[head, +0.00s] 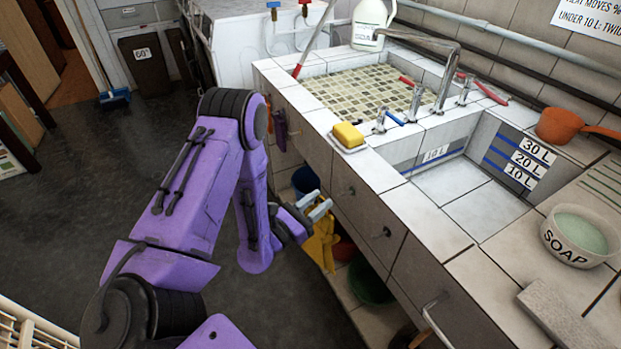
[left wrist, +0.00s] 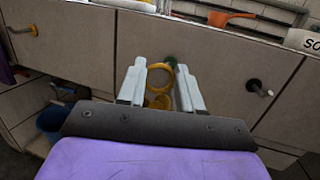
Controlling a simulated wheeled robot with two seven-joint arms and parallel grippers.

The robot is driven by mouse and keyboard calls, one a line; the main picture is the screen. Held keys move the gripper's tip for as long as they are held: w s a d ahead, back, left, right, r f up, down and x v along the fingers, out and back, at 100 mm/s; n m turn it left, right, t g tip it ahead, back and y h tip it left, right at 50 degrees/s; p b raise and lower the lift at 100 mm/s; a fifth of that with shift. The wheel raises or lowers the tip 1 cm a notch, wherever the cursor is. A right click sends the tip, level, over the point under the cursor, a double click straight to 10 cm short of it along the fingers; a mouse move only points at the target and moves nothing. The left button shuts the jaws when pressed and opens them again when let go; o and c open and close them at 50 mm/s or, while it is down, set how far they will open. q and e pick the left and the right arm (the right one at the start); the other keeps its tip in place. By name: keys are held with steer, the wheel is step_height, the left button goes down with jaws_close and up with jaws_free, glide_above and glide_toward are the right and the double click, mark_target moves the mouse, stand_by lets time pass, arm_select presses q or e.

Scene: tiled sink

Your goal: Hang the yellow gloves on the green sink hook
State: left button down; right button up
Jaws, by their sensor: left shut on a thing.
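My left gripper (head: 318,208) is beside the sink cabinet's front, shut on the yellow gloves (head: 321,243), which hang down below its fingers. In the left wrist view the gripper (left wrist: 161,88) has a round yellow cuff of the gloves (left wrist: 155,80) between its fingers. The green hook (left wrist: 171,60) shows on the cabinet front just behind and above the cuff, partly covered. I cannot tell whether the cuff touches it. My right gripper is not in view.
A yellow hook (left wrist: 24,30) and a dark hook (left wrist: 256,87) flank it. A purple item (head: 280,130) hangs farther along the cabinet. A yellow sponge (head: 348,135) and soap bowl (head: 577,238) stand on the tiled counter. A blue bucket (head: 306,180) and green basin (head: 370,284) sit below.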

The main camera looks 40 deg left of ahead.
arm_select(q)
steer(key=w+d+f, duration=0.1)
steer(key=w+d, duration=0.1)
steer(key=w, duration=0.3)
steer(key=shift+w+d+f+b, duration=0.25)
steer(key=shift+w+f+b, duration=0.05)
steer(key=shift+w+b, duration=0.1)
stand_by(0.8)
steer(key=c, duration=0.7)
jaws_free()
steer(key=s, duration=0.3)
steer(key=s+a+f+b, duration=0.1)
steer(key=s, duration=0.3)
steer(key=s+b, duration=0.1)
steer(key=s, duration=0.2)
steer(key=shift+s+a+f, duration=0.15)
steer(key=shift+s+f, duration=0.05)
steer(key=shift+f, duration=0.1)
